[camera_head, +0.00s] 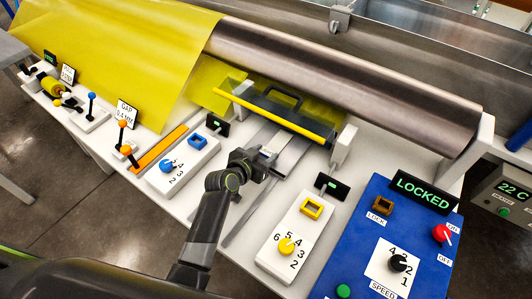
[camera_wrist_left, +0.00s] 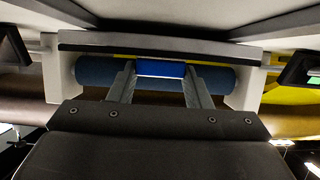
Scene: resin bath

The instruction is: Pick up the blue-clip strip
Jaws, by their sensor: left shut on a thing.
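In the left wrist view a bright blue clip (camera_wrist_left: 161,69) sits between the two fingertips of my left gripper (camera_wrist_left: 159,74). The fingers are shut on it. The rest of its strip is hidden or cannot be told apart. Just behind the clip is a dark blue roller (camera_wrist_left: 225,79) between white brackets; I cannot tell whether they touch. In the head view my left gripper (camera_head: 264,156) is low over the grey rails, in front of the yellow-edged bar; the clip is not clear there. My right gripper is not in view.
A black-handled bar with a yellow edge (camera_head: 287,118) stands behind the gripper, under a large steel roller (camera_head: 340,75). A yellow sheet (camera_head: 120,50) hangs at left. Control boxes with a blue knob (camera_head: 166,166) and yellow knob (camera_head: 287,246) flank the rails. A blue panel (camera_head: 362,225) reads LOCKED.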

